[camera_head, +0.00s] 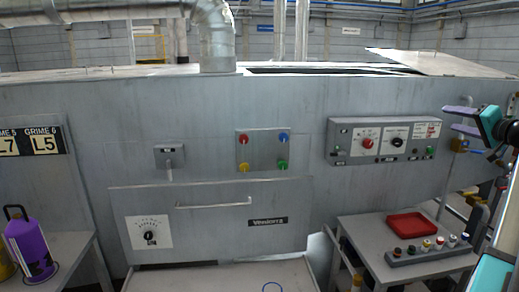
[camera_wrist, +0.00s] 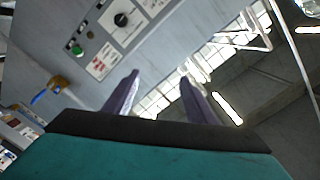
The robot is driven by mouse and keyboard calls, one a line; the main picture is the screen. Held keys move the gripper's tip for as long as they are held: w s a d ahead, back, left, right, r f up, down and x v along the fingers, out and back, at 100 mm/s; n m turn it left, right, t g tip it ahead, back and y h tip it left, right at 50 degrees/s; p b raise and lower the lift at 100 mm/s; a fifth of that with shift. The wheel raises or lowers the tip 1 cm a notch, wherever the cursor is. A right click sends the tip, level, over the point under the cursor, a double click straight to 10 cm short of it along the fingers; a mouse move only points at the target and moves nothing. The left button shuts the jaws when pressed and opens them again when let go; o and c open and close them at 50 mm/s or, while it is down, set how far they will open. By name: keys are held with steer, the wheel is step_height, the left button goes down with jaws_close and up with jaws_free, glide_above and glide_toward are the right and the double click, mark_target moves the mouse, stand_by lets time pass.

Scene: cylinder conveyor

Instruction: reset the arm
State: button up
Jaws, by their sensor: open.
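My gripper (camera_head: 458,119) is at the right edge in the head view, raised in front of the grey machine and above the right side table. Its two purple fingers point left and stand apart with nothing between them. In the wrist view the open fingers of my gripper (camera_wrist: 158,98) also show empty, with the machine wall on the left and the ceiling on the right. Most of my arm is outside the head view.
The large grey machine (camera_head: 215,120) fills the middle, with a control box (camera_head: 385,140) on its right. The right table holds a red tray (camera_head: 411,225) and a rack (camera_head: 428,252) of several small cylinders. A purple bottle (camera_head: 30,245) stands on the left table.

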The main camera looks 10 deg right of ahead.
steer(key=w+a+f+n+g+y, duration=0.15)
steer(key=w+a+f, duration=0.25)
steer(key=a+f, duration=0.45)
steer(key=w+a+f+g+y, duration=0.15)
steer(key=w+a+f, duration=0.4)
steer(key=f, duration=0.65)
steer(key=w+a+f+n+g, duration=0.1)
steer(key=w+a+f+g, duration=0.25)
steer(key=a+f, duration=0.55)
steer(key=s+a+f+n+g, duration=0.3)
steer(key=a+f+g, duration=0.2)
steer(key=a+f, duration=1.85)
steer(key=s+a+f+n+g+h, duration=0.1)
steer(key=s+a+f+n+g, duration=0.2)
steer(key=s+a+f, duration=0.6)
steer(key=s+a+f+n+g+h, duration=0.1)
steer(key=s+a+f+n+g, duration=0.15)
steer(key=s+a+f, duration=0.55)
steer(key=s+d+f+g+b, duration=0.1)
steer(key=s+f+b, duration=0.4)
steer(key=s+f, duration=0.8)
steer(key=s+d+f+g+b, duration=0.2)
steer(key=s+f+g+b, duration=0.2)
steer(key=s+f, duration=0.9)
step_height(320, 180, down, 5)
steer(key=shift+s+f+g+b, duration=0.1)
steer(key=shift+s+g+b, duration=0.2)
steer(key=shift+s+b, duration=0.15)
